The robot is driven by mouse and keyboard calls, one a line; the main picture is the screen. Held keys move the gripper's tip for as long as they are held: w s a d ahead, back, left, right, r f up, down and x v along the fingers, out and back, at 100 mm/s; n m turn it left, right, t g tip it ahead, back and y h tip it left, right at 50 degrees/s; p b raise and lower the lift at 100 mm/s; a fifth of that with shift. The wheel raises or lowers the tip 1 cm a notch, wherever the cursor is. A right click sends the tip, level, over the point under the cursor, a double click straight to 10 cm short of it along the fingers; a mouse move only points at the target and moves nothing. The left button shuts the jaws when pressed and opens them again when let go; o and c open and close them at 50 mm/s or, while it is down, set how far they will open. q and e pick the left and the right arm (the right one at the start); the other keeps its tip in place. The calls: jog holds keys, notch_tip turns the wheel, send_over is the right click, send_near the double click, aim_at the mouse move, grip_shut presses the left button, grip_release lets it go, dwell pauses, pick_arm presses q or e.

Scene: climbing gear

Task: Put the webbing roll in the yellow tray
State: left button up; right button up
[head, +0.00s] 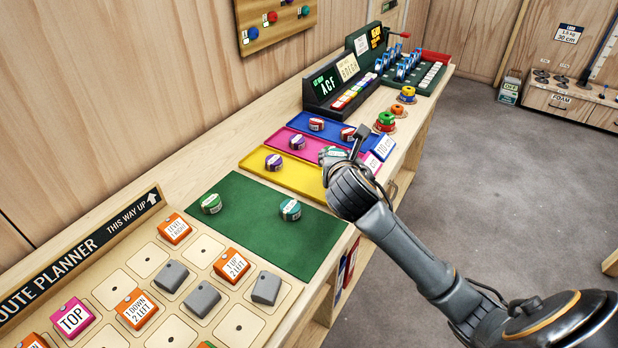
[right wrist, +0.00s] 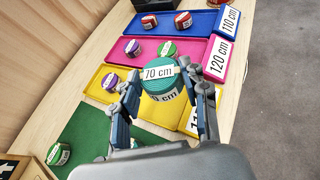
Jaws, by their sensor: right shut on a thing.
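The yellow tray (head: 283,176) lies between the green mat and the pink tray. A purple and white webbing roll (head: 274,162) sits in it; it also shows in the right wrist view (right wrist: 109,80). My right gripper (right wrist: 160,77) is shut on a teal webbing roll (right wrist: 161,84) with a "70 cm" label, one finger on each side. It hangs before the yellow and pink trays; its height is unclear. In the head view, a greenish roll (head: 331,154) beside the fingers could be this one or one in the pink tray. My left gripper is out of view.
The pink tray (right wrist: 116,57) and blue tray (right wrist: 215,53) hold other rolls. The green mat (head: 245,238) bears a green roll (head: 211,203) and a teal roll (head: 290,209). Stacked coloured rings (head: 385,121) stand beyond the trays. The front of the yellow tray is partly hidden by my gripper.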

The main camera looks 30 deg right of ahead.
send_over(309, 185)
jog(key=s, duration=0.1)
notch_tip(309, 185, down, 6)
jog(key=shift+d+f+b, duration=0.15)
jog(key=shift+f+b, duration=0.05)
jog(key=shift+b, duration=0.2)
jog(key=shift+w+f, duration=0.4)
jog(key=shift+f, duration=0.1)
jog(key=f, duration=0.2)
jog(key=shift+w+a+f, duration=0.1)
jog(key=shift+a+f, duration=0.1)
jog(key=shift+f, duration=0.4)
jog(key=o, duration=1.1)
jog(key=shift+f, duration=0.15)
jog(key=shift+o, duration=0.2)
